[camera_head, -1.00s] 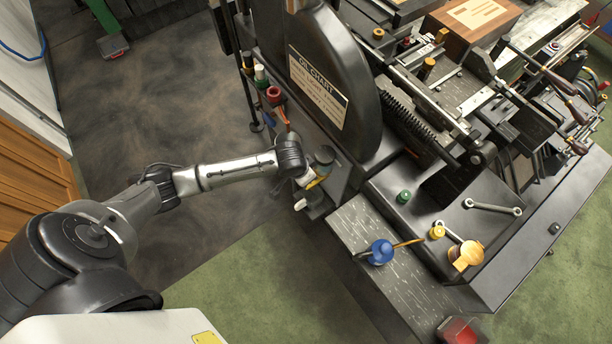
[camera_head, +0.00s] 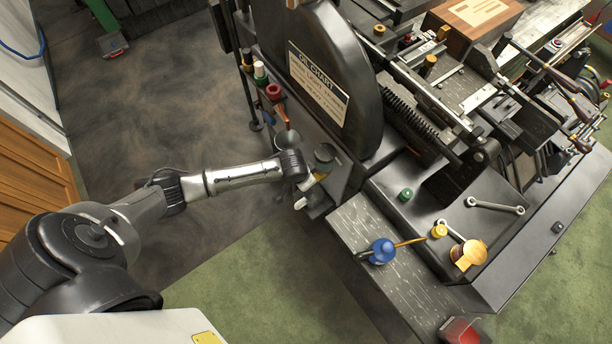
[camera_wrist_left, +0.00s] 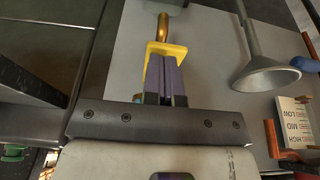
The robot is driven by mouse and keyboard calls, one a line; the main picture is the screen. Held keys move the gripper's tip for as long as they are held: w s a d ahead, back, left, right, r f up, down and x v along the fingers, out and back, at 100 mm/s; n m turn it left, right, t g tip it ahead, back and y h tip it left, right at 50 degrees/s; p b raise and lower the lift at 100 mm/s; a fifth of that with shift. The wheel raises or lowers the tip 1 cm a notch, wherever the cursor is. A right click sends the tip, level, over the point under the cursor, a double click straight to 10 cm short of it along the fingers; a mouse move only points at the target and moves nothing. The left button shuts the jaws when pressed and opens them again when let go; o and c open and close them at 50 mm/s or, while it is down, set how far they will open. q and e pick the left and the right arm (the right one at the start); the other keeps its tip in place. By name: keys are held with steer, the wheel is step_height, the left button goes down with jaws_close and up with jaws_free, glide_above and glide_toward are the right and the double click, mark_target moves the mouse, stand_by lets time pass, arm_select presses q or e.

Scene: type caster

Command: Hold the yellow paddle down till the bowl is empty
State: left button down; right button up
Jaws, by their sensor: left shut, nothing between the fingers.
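The yellow paddle (camera_wrist_left: 168,50) is at the upper middle of the left wrist view, in front of a copper-coloured pipe. My left gripper (camera_wrist_left: 167,62) is shut and empty, its dark fingertips overlapping the paddle and seeming to touch it. In the head view my left gripper (camera_head: 304,183) is at the machine's left side, with a bit of yellow beside it. A grey funnel-shaped bowl (camera_wrist_left: 268,72) stands right of the fingers in the wrist view, and a grey bowl (camera_head: 286,140) shows just above my wrist in the head view. Its contents cannot be made out. My right gripper is not in view.
The dark machine with its oil chart (camera_head: 318,85) fills the centre and right. A red-topped container (camera_head: 274,92) stands above my wrist. A card marked LOW, MID, HIGH (camera_wrist_left: 297,125) is at the wrist view's right. A blue oil can (camera_head: 381,251) stands on the bench.

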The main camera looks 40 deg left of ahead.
arm_select(q)
steer(key=shift+f, duration=0.8)
stand_by(7.2)
